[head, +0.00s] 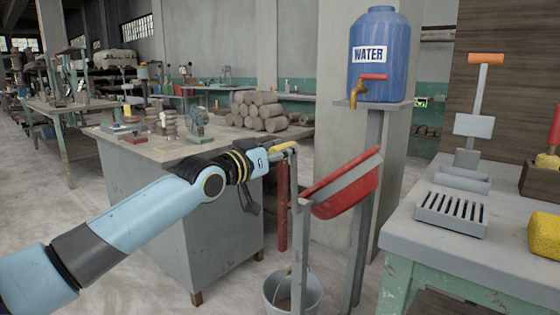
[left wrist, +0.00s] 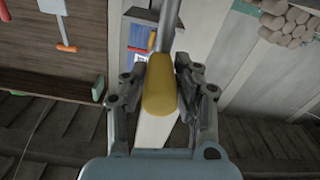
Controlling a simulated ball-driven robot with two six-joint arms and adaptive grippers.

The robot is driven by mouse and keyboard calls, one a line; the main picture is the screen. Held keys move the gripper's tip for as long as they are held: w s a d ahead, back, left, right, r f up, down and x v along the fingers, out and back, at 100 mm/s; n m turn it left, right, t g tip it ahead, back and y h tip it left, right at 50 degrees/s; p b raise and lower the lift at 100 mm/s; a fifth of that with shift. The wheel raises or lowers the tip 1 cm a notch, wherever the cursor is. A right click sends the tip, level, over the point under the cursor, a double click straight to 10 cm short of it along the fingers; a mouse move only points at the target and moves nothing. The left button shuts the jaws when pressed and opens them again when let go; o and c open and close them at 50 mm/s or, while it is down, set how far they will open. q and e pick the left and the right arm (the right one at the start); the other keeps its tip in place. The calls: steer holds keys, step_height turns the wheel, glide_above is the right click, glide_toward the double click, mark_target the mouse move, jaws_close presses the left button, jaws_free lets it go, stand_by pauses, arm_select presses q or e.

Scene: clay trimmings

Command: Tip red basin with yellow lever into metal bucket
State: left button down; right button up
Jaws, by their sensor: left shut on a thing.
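The red basin (head: 350,197) with a grey inside hangs tilted on a grey post, its right end high and its left end low. The metal bucket (head: 311,294) stands on the floor below and left of the basin's low end, partly behind the post; its contents are unclear. The yellow lever (head: 285,146) sits above and left of the basin. My left gripper (head: 272,155) is shut on the lever's yellow handle, which fills the space between the fingers in the left wrist view (left wrist: 160,85). My right gripper is not in view.
A blue water tank (head: 379,60) stands on a post shelf behind the basin. A green-legged table (head: 420,240) with a slotted grate (head: 451,214) and a yellow sponge-like block (head: 545,236) is at right. A grey workbench (head: 200,220) stands behind my left arm.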

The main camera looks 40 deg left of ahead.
arm_select(q)
steer(key=a, duration=0.1)
steer(key=a+n, duration=0.1)
steer(key=a, duration=0.1)
steer(key=shift+w+f+n, duration=0.1)
steer(key=shift+f+n, duration=0.2)
steer(key=shift+a+n+b, duration=0.3)
steer(key=shift+b, duration=0.05)
steer(key=c, duration=1.5)
jaws_free()
steer(key=o, duration=0.5)
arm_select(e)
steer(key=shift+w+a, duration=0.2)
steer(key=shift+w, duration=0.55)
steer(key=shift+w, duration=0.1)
arm_select(q)
step_height(320, 180, up, 10)
steer(key=shift+r, duration=0.1)
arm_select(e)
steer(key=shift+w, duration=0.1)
